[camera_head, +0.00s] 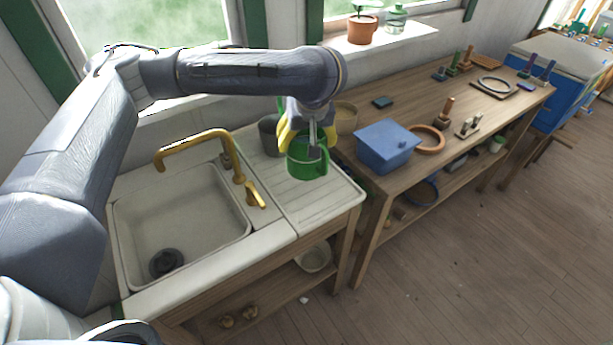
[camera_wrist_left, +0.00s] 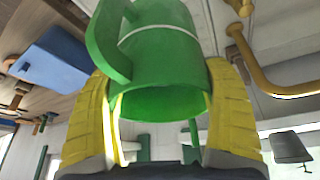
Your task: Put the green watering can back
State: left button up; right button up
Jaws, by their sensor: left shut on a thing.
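The green watering can (camera_head: 303,170) is over the ribbed drainboard right of the sink in the head view. My left gripper (camera_head: 308,136) comes down from above with its yellow fingers around the can. In the left wrist view the can (camera_wrist_left: 165,55) sits between the two yellow fingers of the gripper (camera_wrist_left: 163,95), one on each side, with its green handle toward the upper left. I cannot tell whether the can touches the drainboard. My right gripper is not in view.
The gold tap (camera_head: 240,165) and sink (camera_head: 180,225) lie left of the can. A dark grey pot (camera_head: 268,136) stands close behind it. Part of the drainboard's front is clear.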

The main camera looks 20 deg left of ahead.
pick_arm(q)
jog(key=shift+f, duration=6.3)
jog(key=shift+f, duration=0.1)
jog(key=shift+c, duration=0.2)
jog(key=o, duration=1.4)
jog(key=shift+f, duration=0.1)
jog(key=shift+o, duration=0.2)
jog(key=shift+v, duration=6.15)
